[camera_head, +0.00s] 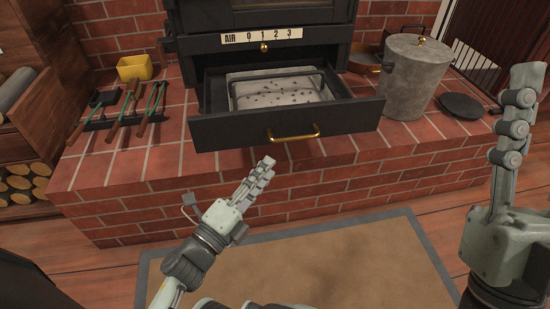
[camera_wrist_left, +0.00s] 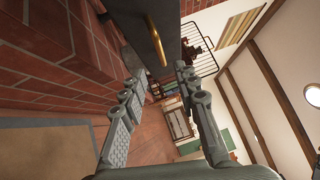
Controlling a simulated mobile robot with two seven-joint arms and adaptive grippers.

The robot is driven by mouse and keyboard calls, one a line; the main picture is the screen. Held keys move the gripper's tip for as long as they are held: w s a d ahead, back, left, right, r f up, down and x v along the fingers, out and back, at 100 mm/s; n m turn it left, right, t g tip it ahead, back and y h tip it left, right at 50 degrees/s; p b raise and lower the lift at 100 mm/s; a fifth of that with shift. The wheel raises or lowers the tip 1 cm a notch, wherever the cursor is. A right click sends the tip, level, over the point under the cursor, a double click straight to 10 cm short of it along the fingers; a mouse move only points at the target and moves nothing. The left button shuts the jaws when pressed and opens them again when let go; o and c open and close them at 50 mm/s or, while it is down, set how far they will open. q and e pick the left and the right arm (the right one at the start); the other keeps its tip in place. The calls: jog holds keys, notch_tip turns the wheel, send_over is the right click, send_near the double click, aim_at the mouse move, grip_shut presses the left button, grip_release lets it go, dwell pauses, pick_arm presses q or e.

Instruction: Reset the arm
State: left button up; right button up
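My left gripper (camera_head: 267,163) is in front of the pulled-out black drawer (camera_head: 225,130), a little below and left of its brass handle (camera_head: 293,136). In the left wrist view its two fingers (camera_wrist_left: 161,72) are spread apart with nothing between them. The brass handle (camera_wrist_left: 156,40) shows just beyond the fingertips, apart from them. My right gripper (camera_head: 524,88) points upward at the right edge of the head view. It is seen edge-on, so its opening is hidden.
A grey perforated tray (camera_head: 277,92) lies in the drawer. A grey lidded pot (camera_head: 412,80) and black disc (camera_head: 461,105) stand right. Tools (camera_head: 118,108) and a yellow container (camera_head: 135,68) are left on the brick ledge (camera_head: 150,170). A rug (camera_head: 330,265) lies below.

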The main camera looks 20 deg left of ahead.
pick_arm(q)
jog(key=shift+s, duration=0.4)
